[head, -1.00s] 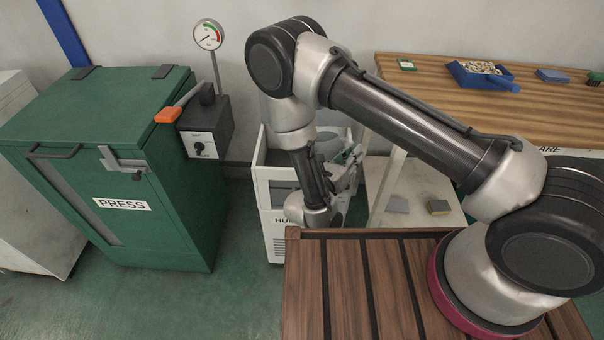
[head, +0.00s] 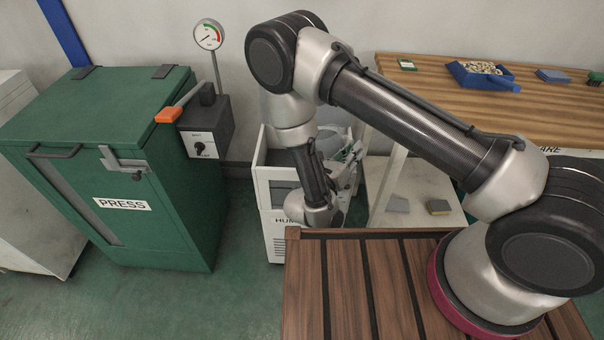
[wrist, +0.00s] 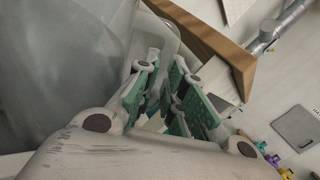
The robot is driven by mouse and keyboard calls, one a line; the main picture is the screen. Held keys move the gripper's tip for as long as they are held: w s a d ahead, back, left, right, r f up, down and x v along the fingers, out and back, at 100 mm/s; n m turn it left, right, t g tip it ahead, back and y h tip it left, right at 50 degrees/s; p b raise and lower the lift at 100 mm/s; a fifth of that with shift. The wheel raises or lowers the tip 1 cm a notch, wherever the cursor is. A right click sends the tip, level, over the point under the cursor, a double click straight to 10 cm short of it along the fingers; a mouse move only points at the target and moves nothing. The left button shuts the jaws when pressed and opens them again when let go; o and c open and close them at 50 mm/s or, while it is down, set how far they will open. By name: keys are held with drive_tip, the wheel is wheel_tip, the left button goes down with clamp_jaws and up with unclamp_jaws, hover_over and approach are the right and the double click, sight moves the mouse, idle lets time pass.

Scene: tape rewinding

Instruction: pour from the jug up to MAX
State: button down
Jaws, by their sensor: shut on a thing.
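A large translucent grey body, which looks like the jug (wrist: 55,65), fills the left of the wrist view. Its looped handle (wrist: 172,35) runs between the green finger pads of my gripper (wrist: 170,88), which is shut on it. In the head view my gripper (head: 349,165) is over the white open-topped unit (head: 277,240), whose label begins "HUM". A pale translucent shape behind my arm there may be the jug (head: 277,112). The unit's inside is mostly hidden by my arm. I cannot make out a MAX mark, a liquid level or a stream.
A green PRESS cabinet (head: 115,250) and a dark control box (head: 212,125) with a gauge (head: 208,35) stand left of the unit. A wooden bench (head: 430,75) with a blue tray (head: 470,82) stands right. A low shelf (head: 415,180) holds two small blocks.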

drive_tip(key=shift+r, duration=0.1)
drive_tip(key=shift+r+n, duration=0.4)
drive_tip(key=shift+d, duration=0.1)
drive_tip(key=shift+d, duration=0.1)
idle(0.3)
drive_tip(key=shift+r, duration=0.2)
